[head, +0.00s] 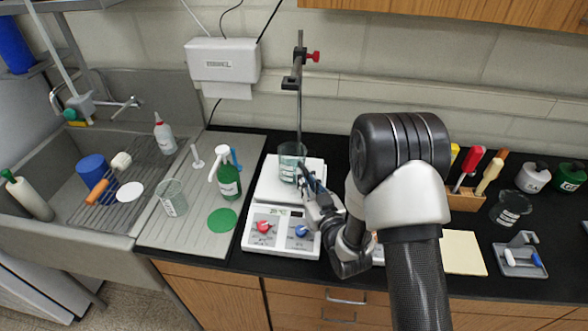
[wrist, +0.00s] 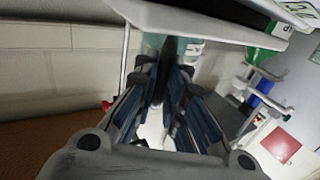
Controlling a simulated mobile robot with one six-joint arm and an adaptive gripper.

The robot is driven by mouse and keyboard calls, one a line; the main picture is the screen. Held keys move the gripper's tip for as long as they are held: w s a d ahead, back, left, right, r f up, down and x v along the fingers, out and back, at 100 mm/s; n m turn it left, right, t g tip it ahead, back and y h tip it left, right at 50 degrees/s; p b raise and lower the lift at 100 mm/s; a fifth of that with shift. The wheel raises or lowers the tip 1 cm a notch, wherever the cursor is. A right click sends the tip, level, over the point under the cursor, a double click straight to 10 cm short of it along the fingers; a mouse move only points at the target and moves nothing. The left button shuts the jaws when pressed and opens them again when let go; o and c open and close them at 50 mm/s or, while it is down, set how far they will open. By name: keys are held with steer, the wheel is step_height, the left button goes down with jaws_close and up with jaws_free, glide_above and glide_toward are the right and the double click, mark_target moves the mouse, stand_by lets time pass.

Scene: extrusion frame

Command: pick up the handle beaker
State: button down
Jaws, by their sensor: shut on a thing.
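The handle beaker (head: 290,158), clear glass with a bluish tint and pale markings, stands upright at the back of the white hot plate (head: 272,190). My gripper (head: 308,178) reaches it from the front right, with its fingertips at the beaker's right side. In the wrist view the dark blue-padded fingers (wrist: 163,82) are closed in on the beaker's near side, where the handle would be. Part of the beaker's glass (wrist: 192,48) shows just beyond the fingertips. The handle itself is hidden by the fingers.
A stand rod with a red-knobbed clamp (head: 299,75) rises right behind the beaker. A green bottle (head: 228,180) and another beaker (head: 171,198) stand on the draining board at left. A dark-labelled beaker (head: 510,208) and a tool block (head: 466,196) are at right.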

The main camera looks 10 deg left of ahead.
steer(key=shift+r, duration=0.15)
stand_by(0.4)
steer(key=shift+r+p, duration=0.9)
steer(key=shift+r, duration=3.95)
steer(key=c, duration=2.2)
jaws_free()
jaws_close()
steer(key=shift+w, duration=0.1)
